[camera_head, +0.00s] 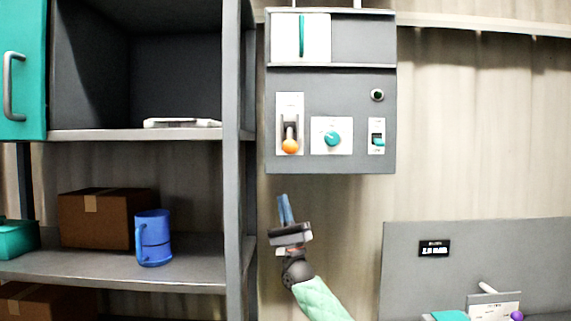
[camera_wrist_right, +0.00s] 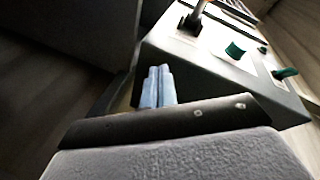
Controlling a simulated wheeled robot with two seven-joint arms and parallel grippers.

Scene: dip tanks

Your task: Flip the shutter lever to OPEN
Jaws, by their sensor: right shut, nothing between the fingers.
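The shutter lever, with an orange knob (camera_head: 290,146), sits at the lower left of the grey wall panel (camera_head: 335,83). In the head view its knob is at the bottom of the slot, so the lever points down. My right gripper (camera_head: 285,208) is below the panel's lower left corner, fingers pointing up, shut and empty, apart from the lever. Its blue fingers (camera_wrist_right: 158,86) show together in the right wrist view. My left gripper is not in view.
A teal knob (camera_head: 332,138) and a teal-tipped switch (camera_head: 378,140) sit right of the lever. A grey shelf post (camera_head: 233,160) stands just left of my right gripper. The shelf holds a blue mug (camera_head: 153,238) and a cardboard box (camera_head: 105,218). The wall below the panel is clear.

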